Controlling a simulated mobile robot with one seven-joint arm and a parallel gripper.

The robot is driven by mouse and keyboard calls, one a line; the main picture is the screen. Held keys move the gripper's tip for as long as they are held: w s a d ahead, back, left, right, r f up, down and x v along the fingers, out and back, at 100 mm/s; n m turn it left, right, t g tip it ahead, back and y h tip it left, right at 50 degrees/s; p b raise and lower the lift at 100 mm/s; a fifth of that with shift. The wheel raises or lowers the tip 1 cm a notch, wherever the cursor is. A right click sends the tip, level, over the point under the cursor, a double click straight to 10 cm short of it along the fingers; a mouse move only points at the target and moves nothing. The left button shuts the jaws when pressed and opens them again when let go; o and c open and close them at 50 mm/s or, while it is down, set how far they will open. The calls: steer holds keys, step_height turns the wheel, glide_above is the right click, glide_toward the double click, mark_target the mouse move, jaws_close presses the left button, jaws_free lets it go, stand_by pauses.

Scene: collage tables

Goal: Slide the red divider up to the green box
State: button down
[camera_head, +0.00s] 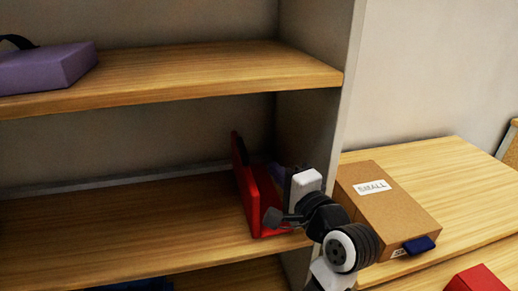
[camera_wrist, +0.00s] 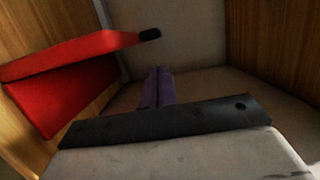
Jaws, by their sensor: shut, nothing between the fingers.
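The red divider (camera_head: 246,185) stands at the right end of the middle shelf, with an upright panel and a flat foot. It also shows at the left of the wrist view (camera_wrist: 70,85). My gripper (camera_head: 276,170) reaches into the shelf on the right of the upright panel, between it and the side wall. Its dark purple fingers show shut and empty in the wrist view (camera_wrist: 158,75), with a gap between them and the red panel. My wrist hides part of the divider's foot. No green box is seen in either view.
The middle shelf board (camera_head: 120,225) is clear left of the divider. The shelf's side wall (camera_head: 308,130) is close on the right. A purple box (camera_head: 45,68) lies on the upper shelf. A brown box marked SMALL (camera_head: 385,205) sits on the table at right, near my arm.

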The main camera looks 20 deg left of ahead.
steer(key=p+x, duration=0.1)
steer(key=x, duration=0.8)
steer(key=shift+a+p, duration=0.2)
steer(key=shift+p, duration=0.2)
steer(key=shift+w, duration=0.15)
